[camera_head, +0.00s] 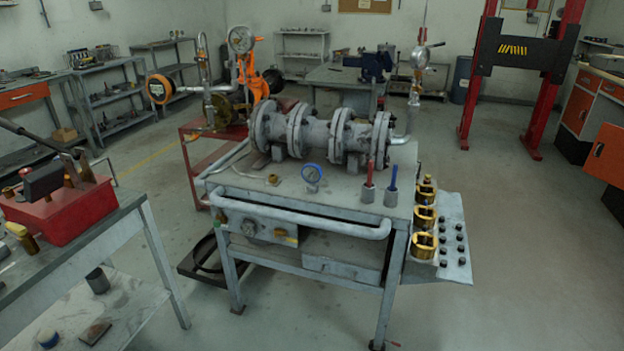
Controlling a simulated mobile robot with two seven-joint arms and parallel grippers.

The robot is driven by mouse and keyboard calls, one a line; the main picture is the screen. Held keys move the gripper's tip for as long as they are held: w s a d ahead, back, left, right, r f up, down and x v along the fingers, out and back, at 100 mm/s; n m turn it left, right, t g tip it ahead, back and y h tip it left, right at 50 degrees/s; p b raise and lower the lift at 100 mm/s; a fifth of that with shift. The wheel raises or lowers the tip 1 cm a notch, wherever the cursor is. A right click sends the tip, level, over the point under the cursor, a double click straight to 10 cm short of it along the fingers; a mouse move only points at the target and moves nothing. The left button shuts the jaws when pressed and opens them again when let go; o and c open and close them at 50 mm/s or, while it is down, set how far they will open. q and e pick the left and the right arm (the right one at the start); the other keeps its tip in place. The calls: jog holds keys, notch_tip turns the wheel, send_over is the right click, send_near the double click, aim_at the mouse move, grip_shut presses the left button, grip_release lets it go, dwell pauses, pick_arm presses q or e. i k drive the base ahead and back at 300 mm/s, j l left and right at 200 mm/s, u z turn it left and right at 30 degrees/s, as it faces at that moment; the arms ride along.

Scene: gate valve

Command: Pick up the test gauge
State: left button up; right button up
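A small gauge with a blue rim (312,174) stands on the grey work table (340,200), in front of the flanged valve body. An orange round gauge (159,89) is attached to piping at the left of the rig. A silver dial gauge (241,39) sits on top of a pipe behind it. Another silver gauge (419,57) is on a pipe at the right. I cannot tell from the picture which of these is the test gauge. Neither of my grippers is in view.
The grey flanged valve body (320,135) fills the table's back. A red and a blue handled tool (392,186) stand in holders at the right, near brass rings (424,217). A bench with a red box (58,208) is at left. Floor at right is clear.

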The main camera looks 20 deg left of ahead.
aim_at(312, 173)
jog(key=z, duration=1.4)
jog(key=u, duration=1.95)
jog(key=i+l+u, duration=0.15)
jog(key=i+u, duration=0.35)
jog(key=i, duration=0.15)
